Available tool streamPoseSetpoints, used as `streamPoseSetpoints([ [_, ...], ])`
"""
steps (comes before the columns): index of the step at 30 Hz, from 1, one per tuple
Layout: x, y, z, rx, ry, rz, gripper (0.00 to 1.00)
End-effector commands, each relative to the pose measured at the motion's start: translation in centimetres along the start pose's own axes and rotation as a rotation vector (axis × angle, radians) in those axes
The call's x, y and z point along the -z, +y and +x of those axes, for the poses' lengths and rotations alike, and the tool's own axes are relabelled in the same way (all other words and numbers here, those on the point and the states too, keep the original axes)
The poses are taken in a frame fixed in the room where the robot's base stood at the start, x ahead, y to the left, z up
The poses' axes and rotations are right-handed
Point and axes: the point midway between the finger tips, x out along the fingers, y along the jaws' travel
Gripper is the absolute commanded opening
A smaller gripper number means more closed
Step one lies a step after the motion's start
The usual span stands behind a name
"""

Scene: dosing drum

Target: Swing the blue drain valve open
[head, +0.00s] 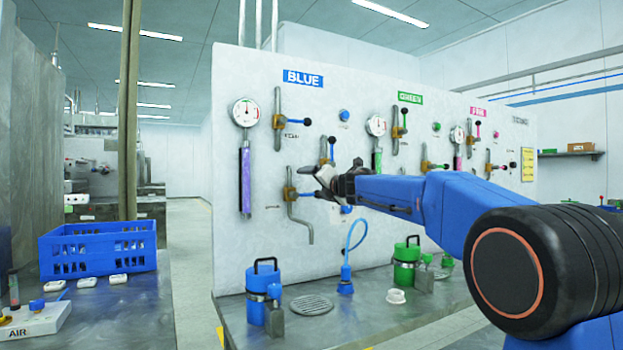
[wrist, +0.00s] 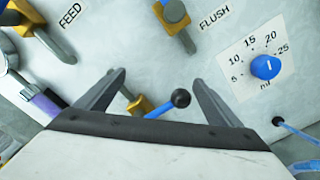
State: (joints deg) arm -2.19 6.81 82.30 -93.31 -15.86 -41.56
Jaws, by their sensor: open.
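The blue drain valve has a brass body (head: 290,194) low on the panel's blue section, with a bent grey pipe below it. In the wrist view its brass body (wrist: 138,106) is partly hidden by my gripper's edge. Its blue lever (wrist: 160,110) ends in a black ball (wrist: 181,98) and stands sideways, crosswise to the pipe. My gripper (head: 320,182) is at the panel just right of the valve body. In the wrist view my gripper (wrist: 158,78) is open, with the lever and ball between its fingers. I cannot tell whether either finger touches the lever.
The flush valve (wrist: 174,12) and feed valve's pipe (wrist: 55,46) are close by. A blue dose dial (wrist: 265,67) is right of my fingers. A blue canister (head: 262,280), a drain grate (head: 311,305) and a hose stand (head: 345,287) are on the bench below.

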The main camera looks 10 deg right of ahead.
Motion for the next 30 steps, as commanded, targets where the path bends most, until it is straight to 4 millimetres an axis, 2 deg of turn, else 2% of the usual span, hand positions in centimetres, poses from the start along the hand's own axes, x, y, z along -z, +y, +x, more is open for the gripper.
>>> streamPoseSetpoints([
  [12,-0.7,1.8,0.0,-0.001,-0.001,0.000,0.88],
  [30,-0.6,4.5,-0.1,-0.008,0.007,0.003,0.88],
])
